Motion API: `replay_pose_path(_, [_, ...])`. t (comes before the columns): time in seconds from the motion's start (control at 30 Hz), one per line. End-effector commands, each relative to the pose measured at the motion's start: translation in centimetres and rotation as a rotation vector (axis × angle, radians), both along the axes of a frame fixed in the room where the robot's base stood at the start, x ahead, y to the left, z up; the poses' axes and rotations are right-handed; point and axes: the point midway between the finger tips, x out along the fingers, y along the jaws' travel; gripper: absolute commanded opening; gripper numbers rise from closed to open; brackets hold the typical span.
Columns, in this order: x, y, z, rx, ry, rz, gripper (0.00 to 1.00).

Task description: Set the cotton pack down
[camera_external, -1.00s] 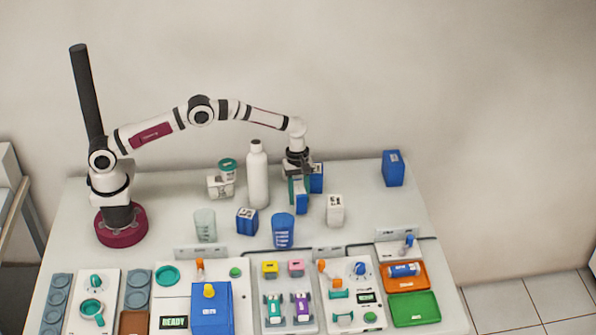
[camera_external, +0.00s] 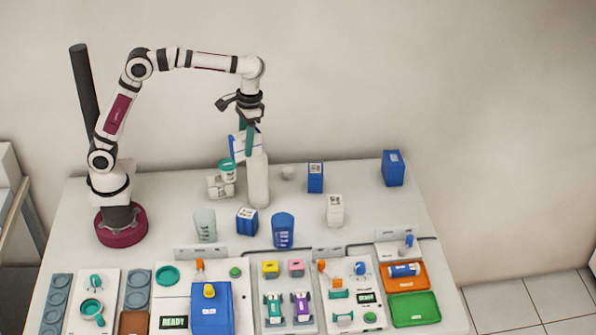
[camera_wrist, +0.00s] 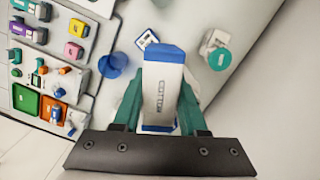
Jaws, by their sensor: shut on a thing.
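The cotton pack (camera_external: 238,148) is a white box with blue ends. My gripper (camera_external: 249,142) is shut on it and holds it well above the back of the table, close to the top of the white bottle (camera_external: 258,182). In the wrist view the pack (camera_wrist: 162,88) sits between the two teal fingers of my gripper (camera_wrist: 160,108), with dark printing along its white face. Nothing supports the pack from below. The table (camera_external: 160,215) lies under it.
Two blue boxes stand back right (camera_external: 316,178) (camera_external: 393,168), with a white box (camera_external: 335,210) nearer. A blue cup (camera_external: 283,230) and small blue box (camera_external: 247,221) stand mid-table. Trays and stations fill the front.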

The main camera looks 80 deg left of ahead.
Motion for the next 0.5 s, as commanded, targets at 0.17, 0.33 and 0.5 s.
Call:
replay_pose_path(0.17, [-4.8,-0.5,2.3,-0.009,0.017,-0.311,0.00])
replay_pose_path(0.33, [-5.8,-0.5,2.7,-0.011,0.025,-0.388,0.00])
replay_pose_path(0.5, [-5.7,-0.5,2.6,-0.012,0.024,-0.385,0.00])
